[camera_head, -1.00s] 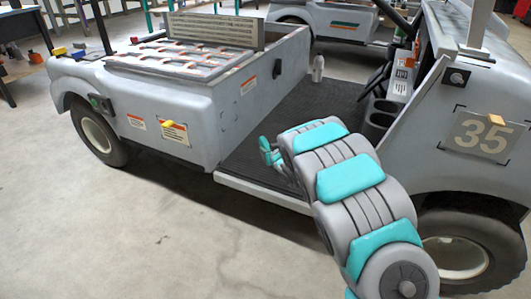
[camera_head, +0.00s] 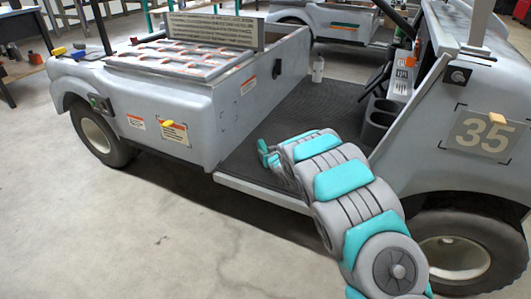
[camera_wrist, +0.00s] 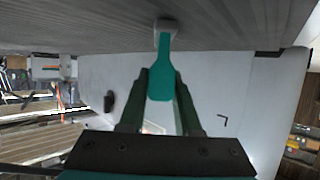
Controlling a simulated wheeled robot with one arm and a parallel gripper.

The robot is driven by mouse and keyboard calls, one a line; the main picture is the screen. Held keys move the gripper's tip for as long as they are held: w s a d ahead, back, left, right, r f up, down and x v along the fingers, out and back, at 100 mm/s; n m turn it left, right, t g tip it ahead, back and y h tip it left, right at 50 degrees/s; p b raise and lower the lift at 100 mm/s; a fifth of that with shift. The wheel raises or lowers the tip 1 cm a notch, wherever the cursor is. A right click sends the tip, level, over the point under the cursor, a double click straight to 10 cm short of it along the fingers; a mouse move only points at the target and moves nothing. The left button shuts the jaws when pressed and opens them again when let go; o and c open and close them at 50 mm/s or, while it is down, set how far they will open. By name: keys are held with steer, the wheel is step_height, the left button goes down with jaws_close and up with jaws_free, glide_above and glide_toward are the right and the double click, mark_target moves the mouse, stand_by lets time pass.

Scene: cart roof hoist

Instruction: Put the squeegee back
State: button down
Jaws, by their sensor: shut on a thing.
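My gripper (camera_wrist: 163,82) shows in the wrist view with its two dark green fingers shut on a teal, paddle-shaped handle, which I take to be the squeegee (camera_wrist: 165,64). The handle narrows away from the fingers to a pale rounded piece at the top of the picture. I cannot tell whether that piece belongs to it or stands behind it. In the head view my arm reaches over the cart's floor, and its far end mostly hides the gripper and the held thing.
The grey cart (camera_head: 185,100) has a dark ribbed floor (camera_head: 312,110) between its rear box and front panel. A white bottle (camera_head: 318,69) stands on the far floor edge. Concrete is clear at left.

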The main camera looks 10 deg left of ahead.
steer(key=c, duration=0.6)
jaws_free()
steer(key=shift+f, duration=0.1)
